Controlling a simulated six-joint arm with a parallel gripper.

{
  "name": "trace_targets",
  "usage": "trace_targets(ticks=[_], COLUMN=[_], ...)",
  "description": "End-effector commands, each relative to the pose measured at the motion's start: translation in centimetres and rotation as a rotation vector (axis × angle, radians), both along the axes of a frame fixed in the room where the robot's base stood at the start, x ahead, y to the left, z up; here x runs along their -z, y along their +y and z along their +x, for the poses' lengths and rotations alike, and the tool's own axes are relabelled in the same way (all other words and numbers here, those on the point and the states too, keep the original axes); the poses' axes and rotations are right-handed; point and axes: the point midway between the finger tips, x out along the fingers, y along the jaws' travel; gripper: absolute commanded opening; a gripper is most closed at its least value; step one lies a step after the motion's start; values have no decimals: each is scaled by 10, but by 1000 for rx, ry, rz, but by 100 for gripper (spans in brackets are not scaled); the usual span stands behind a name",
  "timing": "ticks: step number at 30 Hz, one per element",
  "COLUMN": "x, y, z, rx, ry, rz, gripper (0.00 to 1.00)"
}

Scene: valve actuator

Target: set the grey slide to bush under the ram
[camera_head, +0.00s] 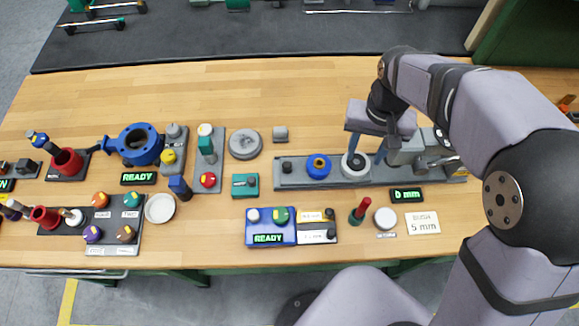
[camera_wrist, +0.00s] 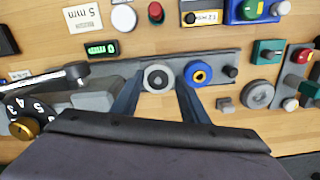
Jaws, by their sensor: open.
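A long grey bench fixture (camera_head: 310,182) carries a black knob (camera_head: 287,167), a blue ring (camera_head: 319,166) and a pale grey ring with a dark centre (camera_head: 354,166). I cannot tell which part of it slides. The grey press body with the ram (camera_head: 405,152) stands at its right end, partly hidden by my arm. My gripper (camera_head: 366,156) is open above the fixture at the pale ring. In the wrist view the fingers (camera_wrist: 160,88) lie either side of the pale ring (camera_wrist: 157,78), and the blue ring (camera_wrist: 198,74) is beyond one finger. Contact cannot be told.
A small green-lit display (camera_head: 406,195) and a card reading "BUSH 5 mm" (camera_head: 422,222) lie in front of the fixture. A press lever (camera_wrist: 50,80) reaches near my gripper.

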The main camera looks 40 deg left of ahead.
Motion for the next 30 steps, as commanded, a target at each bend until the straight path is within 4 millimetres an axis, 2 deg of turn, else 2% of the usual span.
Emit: trace_targets(ticks=[1,3,6,10,15,22,30], x=[14,22,31,39,42,45,74], y=[32,66,106,137,153,153,152], z=[-13,-30,-55,-81,-95,-96,-96], rx=[-54,-107,-170,-222,-249,-249,-249], ry=[1,1,0,0,0,0,2], rz=[0,0,0,1,1,1,-1], gripper=[40,40,40,40,40,40,40])
